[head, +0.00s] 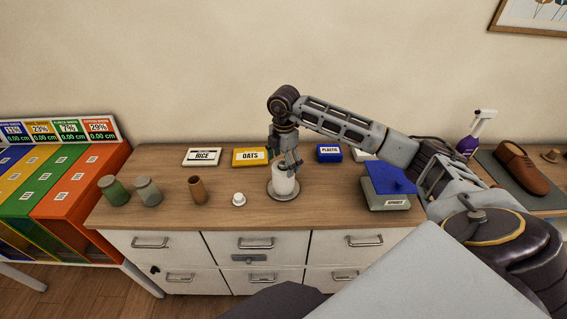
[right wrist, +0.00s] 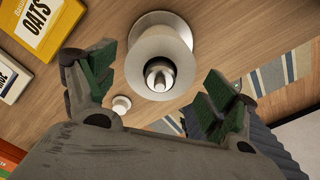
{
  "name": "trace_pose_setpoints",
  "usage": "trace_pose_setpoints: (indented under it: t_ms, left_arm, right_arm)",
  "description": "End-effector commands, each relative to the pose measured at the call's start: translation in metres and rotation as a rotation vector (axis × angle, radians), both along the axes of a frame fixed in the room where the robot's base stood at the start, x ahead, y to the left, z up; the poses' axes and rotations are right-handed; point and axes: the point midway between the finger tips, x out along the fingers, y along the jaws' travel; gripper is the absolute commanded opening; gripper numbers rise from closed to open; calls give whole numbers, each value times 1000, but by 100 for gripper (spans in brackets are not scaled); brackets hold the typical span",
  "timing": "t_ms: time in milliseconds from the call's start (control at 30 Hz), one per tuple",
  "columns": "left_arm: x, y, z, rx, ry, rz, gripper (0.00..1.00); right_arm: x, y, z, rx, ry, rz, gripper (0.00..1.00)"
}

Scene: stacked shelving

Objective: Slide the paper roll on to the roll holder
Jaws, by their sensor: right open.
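The white paper roll (head: 284,182) stands upright on the cabinet top, above the round base of the roll holder (head: 271,195). In the right wrist view the roll (right wrist: 150,47) surrounds the holder's post, whose tip shows inside the roll's hole. The holder's base disc (right wrist: 188,27) shows beyond the roll. My right gripper (head: 291,162) is over the roll, pointing down. In the right wrist view its green-padded fingers (right wrist: 160,75) are spread open, one on each side of the roll, with visible gaps. My left gripper is not in view.
A small white knobbed object (head: 239,200), a brown cylinder (head: 197,190) and two jars (head: 147,191) stand to the left. RICE (head: 202,157) and OATS (head: 251,157) boxes lie behind. A blue-topped box (head: 390,180) sits to the right. The front strip of the top is clear.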

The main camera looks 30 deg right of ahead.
Motion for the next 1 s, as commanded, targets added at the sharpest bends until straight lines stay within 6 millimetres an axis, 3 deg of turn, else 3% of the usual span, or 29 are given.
trace_pose_setpoints:
  t_ms: [1000]
  left_arm:
    - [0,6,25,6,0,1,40]
  right_arm:
    - [0,0,38,0,0,0,86]
